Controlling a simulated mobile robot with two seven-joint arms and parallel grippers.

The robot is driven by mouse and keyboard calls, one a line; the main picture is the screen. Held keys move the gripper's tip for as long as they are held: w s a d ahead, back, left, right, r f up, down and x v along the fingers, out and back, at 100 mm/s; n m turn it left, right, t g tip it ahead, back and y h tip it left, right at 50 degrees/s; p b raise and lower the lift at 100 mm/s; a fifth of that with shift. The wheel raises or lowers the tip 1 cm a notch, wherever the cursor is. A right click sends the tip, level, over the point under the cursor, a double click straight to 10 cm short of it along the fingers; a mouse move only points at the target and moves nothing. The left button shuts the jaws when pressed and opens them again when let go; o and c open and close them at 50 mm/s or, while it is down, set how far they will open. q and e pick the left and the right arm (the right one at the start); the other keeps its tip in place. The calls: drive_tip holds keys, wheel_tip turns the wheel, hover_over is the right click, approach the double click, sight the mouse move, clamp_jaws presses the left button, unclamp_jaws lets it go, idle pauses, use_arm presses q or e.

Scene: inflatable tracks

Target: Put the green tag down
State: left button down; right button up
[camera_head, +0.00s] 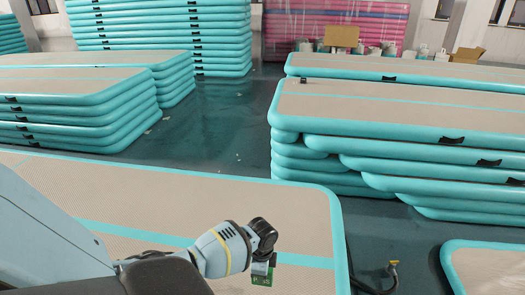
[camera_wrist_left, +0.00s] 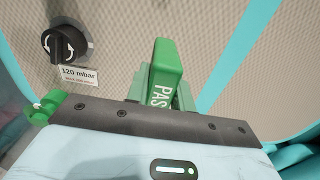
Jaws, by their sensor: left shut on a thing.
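The green tag (camera_wrist_left: 168,66) with white lettering starting "PAS" stands between the pale green fingers of my left gripper (camera_wrist_left: 160,86) in the left wrist view. The gripper is shut on it. In the head view, the tag (camera_head: 262,276) shows small and dark green below my left wrist, over the near mat (camera_head: 200,200), close to its right end. I cannot tell whether the tag touches the mat. My right gripper is in neither view.
In the wrist view, a black knob (camera_wrist_left: 66,42) and a "120 mbar" label (camera_wrist_left: 79,74) are left of the tag. Stacked turquoise-edged mats stand at left (camera_head: 75,110) and right (camera_head: 390,120).

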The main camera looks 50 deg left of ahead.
use_arm(q)
drive_tip(key=shift+f, duration=0.5)
drive_tip(key=shift+f+b, duration=0.75)
drive_tip(key=shift+f, duration=1.05)
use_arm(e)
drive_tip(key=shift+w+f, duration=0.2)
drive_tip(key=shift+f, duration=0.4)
use_arm(q)
drive_tip(key=shift+f, duration=0.2)
drive_tip(key=c, duration=1.2)
unclamp_jaws()
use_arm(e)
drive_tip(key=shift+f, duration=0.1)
use_arm(q)
drive_tip(key=shift+r, duration=0.15)
wheel_tip(320, 180, up, 12)
drive_tip(key=p, duration=0.4)
drive_tip(key=shift+r, duration=0.1)
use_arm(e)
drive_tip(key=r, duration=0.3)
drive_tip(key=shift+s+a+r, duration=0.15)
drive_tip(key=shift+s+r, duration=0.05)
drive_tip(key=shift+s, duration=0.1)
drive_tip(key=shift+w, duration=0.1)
